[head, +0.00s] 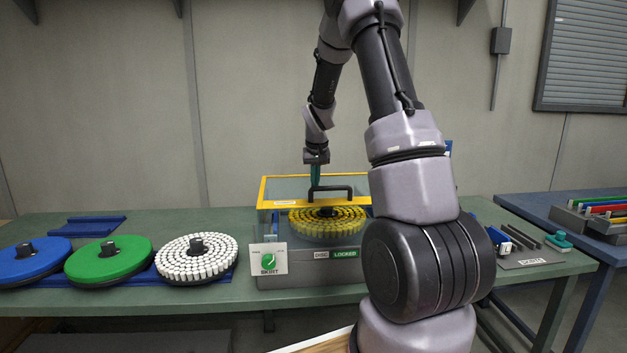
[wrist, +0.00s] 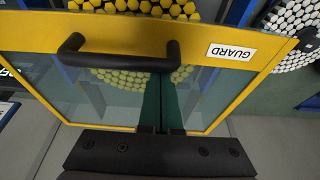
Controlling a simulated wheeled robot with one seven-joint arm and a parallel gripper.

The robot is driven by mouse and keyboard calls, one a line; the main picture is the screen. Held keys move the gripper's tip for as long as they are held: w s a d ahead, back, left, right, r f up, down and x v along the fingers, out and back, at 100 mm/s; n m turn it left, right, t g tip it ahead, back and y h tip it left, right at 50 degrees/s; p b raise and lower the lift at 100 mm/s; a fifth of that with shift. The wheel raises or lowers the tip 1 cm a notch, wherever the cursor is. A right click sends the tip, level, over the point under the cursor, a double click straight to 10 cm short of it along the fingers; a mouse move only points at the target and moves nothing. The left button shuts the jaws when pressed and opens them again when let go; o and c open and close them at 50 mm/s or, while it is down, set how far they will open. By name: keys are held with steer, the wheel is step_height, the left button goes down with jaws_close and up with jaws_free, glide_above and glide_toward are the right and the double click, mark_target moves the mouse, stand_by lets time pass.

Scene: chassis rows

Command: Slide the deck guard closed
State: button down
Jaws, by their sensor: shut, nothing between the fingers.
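The deck guard (head: 285,188) is a clear panel in a yellow frame, on top of the grey deck unit (head: 300,272) on the bench. It covers the back part of the deck; the yellow-tufted disc (head: 318,226) shows in front of its front bar. In the wrist view the guard's yellow frame (wrist: 140,30) carries a GUARD label and a black bar handle (wrist: 118,55). My gripper (head: 315,185) is shut and empty, fingers pointing down at the handle. In the wrist view its green fingers (wrist: 160,85) are beside the handle; I cannot tell whether they touch it.
A white SKIRT dial card (head: 268,259) stands at the deck's front left, and a label reads DISC LOCKED (head: 335,253). Blue (head: 28,260), green (head: 108,258) and white-tufted (head: 197,257) discs lie to the left. Small tools (head: 520,238) lie at the right.

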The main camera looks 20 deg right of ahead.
steer(key=s+a, duration=0.2)
steer(key=s, duration=0.6)
steer(key=shift+a, duration=0.2)
steer(key=shift+s+f, duration=0.15)
steer(key=shift+f, duration=0.05)
